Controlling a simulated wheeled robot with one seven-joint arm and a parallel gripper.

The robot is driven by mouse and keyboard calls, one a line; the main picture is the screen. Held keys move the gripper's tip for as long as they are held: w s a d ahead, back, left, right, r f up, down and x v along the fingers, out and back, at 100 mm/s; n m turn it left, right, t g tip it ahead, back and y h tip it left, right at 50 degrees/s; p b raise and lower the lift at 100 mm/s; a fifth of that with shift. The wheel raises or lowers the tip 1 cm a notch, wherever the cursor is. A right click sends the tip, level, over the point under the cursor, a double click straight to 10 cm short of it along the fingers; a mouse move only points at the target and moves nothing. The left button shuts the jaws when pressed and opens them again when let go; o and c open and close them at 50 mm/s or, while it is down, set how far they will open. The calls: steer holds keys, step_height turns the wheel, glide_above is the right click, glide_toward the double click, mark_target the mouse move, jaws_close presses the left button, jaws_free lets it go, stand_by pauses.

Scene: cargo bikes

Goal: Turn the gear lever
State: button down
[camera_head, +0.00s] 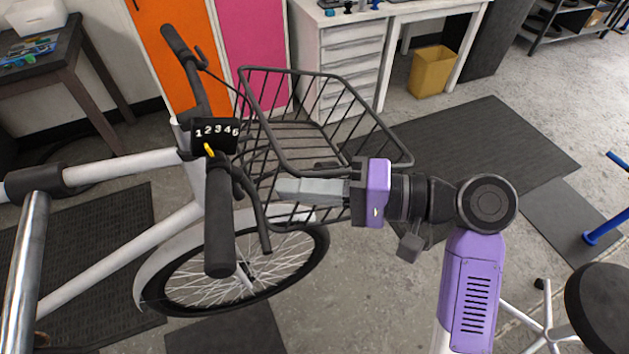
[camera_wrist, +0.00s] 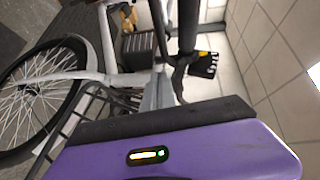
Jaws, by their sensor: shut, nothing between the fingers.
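The gear lever (camera_head: 209,150) is a small yellow pointer at the lower edge of a black gear display (camera_head: 215,134) with white numbers, on the bike's handlebar by the near grip (camera_head: 219,225). My gripper (camera_head: 280,188) is shut and empty, its pale grey fingers pointing left. It is right of the lever and apart from it, over the near side of the basket. In the wrist view the fingers (camera_wrist: 158,92) point up the picture, the display (camera_wrist: 203,66) is to their right, and a bit of the yellow lever (camera_wrist: 203,54) shows at its edge.
The black brake lever (camera_head: 256,205) curves between the grip and my fingers. The wire basket (camera_head: 268,95) stands behind and below my gripper. The front wheel (camera_head: 245,270) is below. A yellow bin (camera_head: 431,72) and white drawers (camera_head: 335,62) are in the background.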

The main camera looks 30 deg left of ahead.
mark_target(258, 196)
steer(key=shift+p+x, duration=0.5)
steer(key=shift+x, duration=1.95)
steer(key=shift+f, duration=0.1)
steer(key=shift+s+a+f+m+g+y+b, duration=0.45)
steer(key=shift+f+m+y+b, duration=0.25)
steer(key=shift+y+b, duration=0.3)
steer(key=shift+s+a+f+m+y+b, duration=0.1)
steer(key=shift+s+m+y+b, duration=0.05)
steer(key=shift+m+y+b, duration=0.25)
steer(key=shift+s+a+m+y+b, duration=0.1)
steer(key=shift+s+m+y+b, duration=0.15)
steer(key=shift+m+y, duration=0.2)
steer(key=s+a+m+t+y+b, duration=0.1)
steer(key=s+a+m+y+b, duration=0.1)
steer(key=b, duration=0.2)
steer(key=s+a+m+t+y+b, duration=0.1)
steer(key=s+m+t+y+b, duration=0.1)
steer(key=b, duration=0.3)
steer(key=shift+s+a+m+y+b, duration=0.15)
steer(key=shift+a+m+y+b, duration=0.2)
steer(key=shift+m+y, duration=0.5)
steer(key=shift+a+r+g, duration=0.1)
steer(key=shift+r+g, duration=0.15)
